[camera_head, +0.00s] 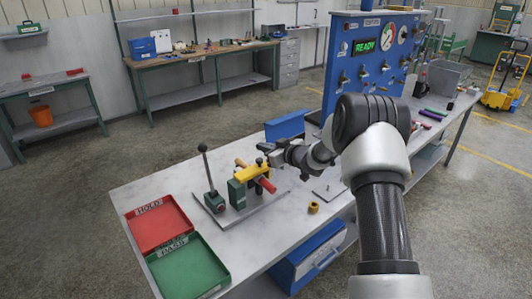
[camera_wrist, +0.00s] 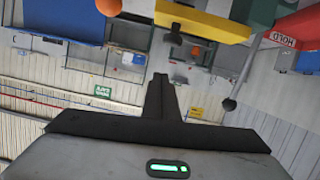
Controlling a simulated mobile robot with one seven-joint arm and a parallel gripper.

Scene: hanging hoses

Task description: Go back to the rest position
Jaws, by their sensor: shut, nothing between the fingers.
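My gripper (camera_head: 266,149) is at the end of my arm, over the bench and beside the yellow clamp bar (camera_head: 252,172) of the fixture. In the wrist view my gripper (camera_wrist: 160,78) shows its dark fingers pressed together, with nothing between them. The yellow bar (camera_wrist: 200,22) lies just beyond the fingertips there; a gap seems to show, but contact cannot be judged for sure.
A red HOLD tray (camera_head: 140,233) and a green PASS tray (camera_head: 205,272) sit at the bench's near left. A small yellow-brown ring (camera_head: 313,208) lies right of the fixture. A blue panel (camera_head: 352,75) reading READY stands behind my arm. Bare bench top (camera_head: 275,225) lies in front.

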